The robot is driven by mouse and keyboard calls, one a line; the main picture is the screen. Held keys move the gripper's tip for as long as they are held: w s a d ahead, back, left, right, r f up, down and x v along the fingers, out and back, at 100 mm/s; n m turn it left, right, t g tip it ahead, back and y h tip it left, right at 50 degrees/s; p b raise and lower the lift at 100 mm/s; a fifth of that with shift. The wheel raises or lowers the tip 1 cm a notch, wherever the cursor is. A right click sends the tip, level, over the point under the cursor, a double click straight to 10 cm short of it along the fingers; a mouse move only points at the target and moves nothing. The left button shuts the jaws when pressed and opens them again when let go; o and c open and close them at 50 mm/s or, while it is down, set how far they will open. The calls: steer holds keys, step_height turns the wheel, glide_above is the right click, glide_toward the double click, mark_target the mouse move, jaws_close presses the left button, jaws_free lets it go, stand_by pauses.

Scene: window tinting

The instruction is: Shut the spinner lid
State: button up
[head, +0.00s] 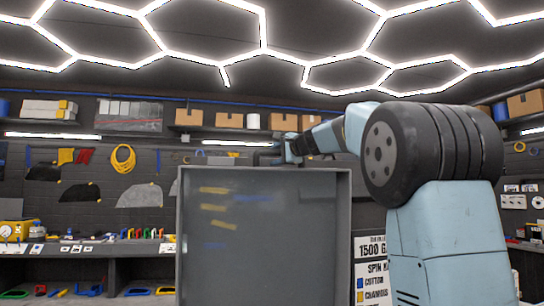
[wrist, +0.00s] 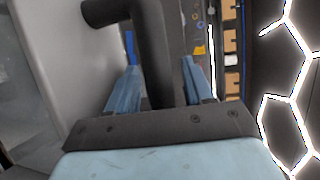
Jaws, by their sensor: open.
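The spinner lid (head: 265,265) stands upright as a large grey panel with a raised rim, filling the lower middle of the head view. In the wrist view its pale grey side (wrist: 70,60) is at the left. A thick dark bent handle (wrist: 152,50) runs from the lid's side and between my fingers. My gripper (wrist: 158,66) is open, with one blue finger on each side of the handle. I cannot tell whether either finger touches it. In the head view my gripper (head: 283,152) is at the lid's top edge, partly hidden. The spinner's body is not clearly visible.
A sign (head: 371,270) stands right of the lid, partly behind my arm. A workbench (head: 85,249) with tools and bins runs along the left wall. Shelves with cardboard boxes (head: 230,120) line the back wall. Hexagonal lights hang overhead.

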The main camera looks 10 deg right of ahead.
steer(key=shift+f, duration=0.1)
jaws_close()
stand_by(0.5)
